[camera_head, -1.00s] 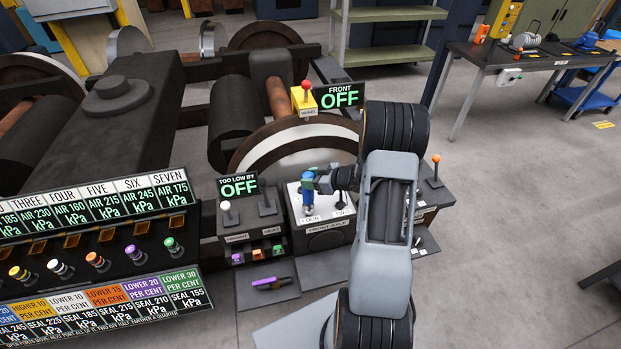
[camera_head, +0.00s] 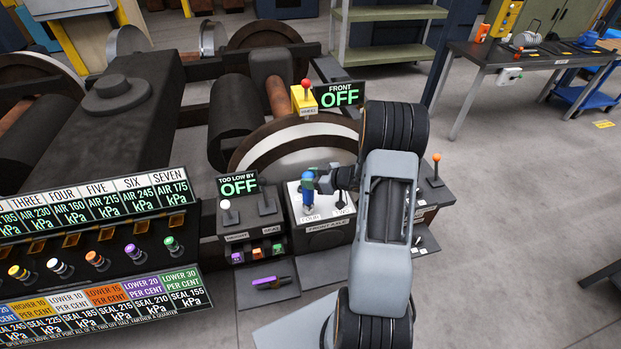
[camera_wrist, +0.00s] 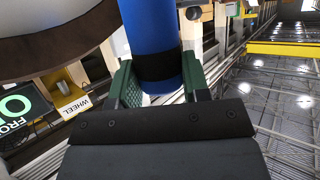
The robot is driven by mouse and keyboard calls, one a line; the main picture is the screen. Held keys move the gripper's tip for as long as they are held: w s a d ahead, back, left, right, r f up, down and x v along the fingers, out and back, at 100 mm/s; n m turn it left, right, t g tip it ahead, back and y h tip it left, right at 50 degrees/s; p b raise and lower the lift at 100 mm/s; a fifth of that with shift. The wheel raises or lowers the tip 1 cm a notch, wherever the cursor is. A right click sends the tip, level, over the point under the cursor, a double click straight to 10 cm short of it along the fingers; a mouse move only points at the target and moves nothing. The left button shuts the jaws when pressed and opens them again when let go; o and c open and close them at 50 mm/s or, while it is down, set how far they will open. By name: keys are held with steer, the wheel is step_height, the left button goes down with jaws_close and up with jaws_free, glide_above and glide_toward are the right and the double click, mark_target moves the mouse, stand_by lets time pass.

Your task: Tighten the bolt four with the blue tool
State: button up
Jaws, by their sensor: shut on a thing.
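The blue tool (camera_head: 307,197) stands roughly upright over the FOUR position on the grey-white front axle box (camera_head: 328,223). Its lower end meets the box top near the FOUR label (camera_head: 310,218). Bolt four itself is not visible; the tool covers that spot. My gripper (camera_head: 312,180) comes in from the right and is shut on the tool's upper part. In the wrist view, the blue shaft (camera_wrist: 152,40) with its dark band lies between my green fingers (camera_wrist: 158,88).
A black lever (camera_head: 341,201) stands just right of the tool on the same box. A purple tool (camera_head: 271,282) lies on a dark plate in front.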

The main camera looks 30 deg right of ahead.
steer(key=shift+f+b, duration=0.3)
steer(key=shift+f, duration=0.3)
stand_by(1.2)
steer(key=shift+r, duration=0.15)
steer(key=shift+r+p, duration=3.3)
steer(key=shift+r, duration=0.2)
steer(key=shift+a+f, duration=0.1)
